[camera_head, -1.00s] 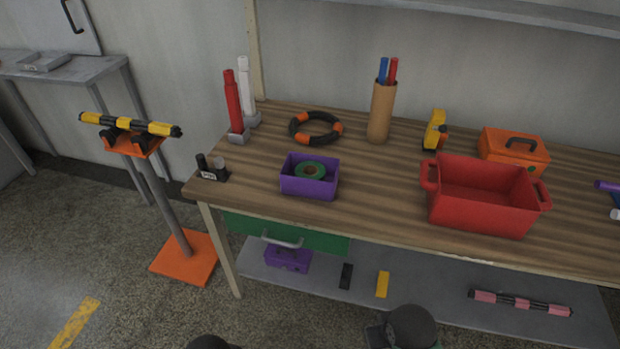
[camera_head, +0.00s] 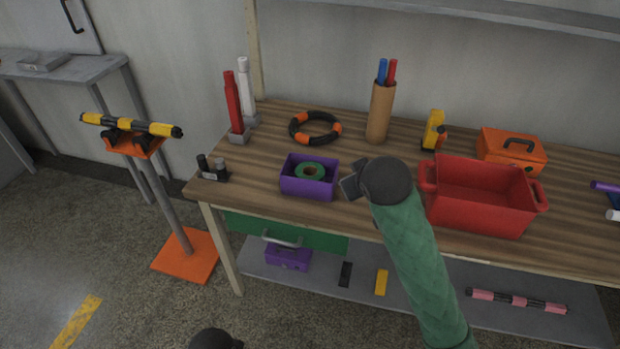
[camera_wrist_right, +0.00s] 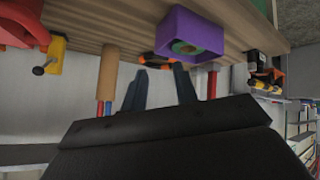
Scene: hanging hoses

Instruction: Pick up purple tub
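The purple tub (camera_head: 309,187) sits on the wooden workbench near its front edge, left of the middle in the head view. A green ring (camera_head: 311,171), like a tape roll, lies inside it. My right gripper (camera_head: 349,187) is just right of the tub and apart from it, partly hidden by my wrist. In the right wrist view, the two fingers of my right gripper (camera_wrist_right: 159,70) are spread with nothing between them, and the purple tub (camera_wrist_right: 190,34) shows beyond them.
A red bin (camera_head: 480,196) stands right of my right arm. A black-and-orange ring (camera_head: 315,127) lies behind the tub, and a cardboard tube (camera_head: 380,113) stands behind right. A small black holder (camera_head: 212,171) sits left of the tub. The bench between them is clear.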

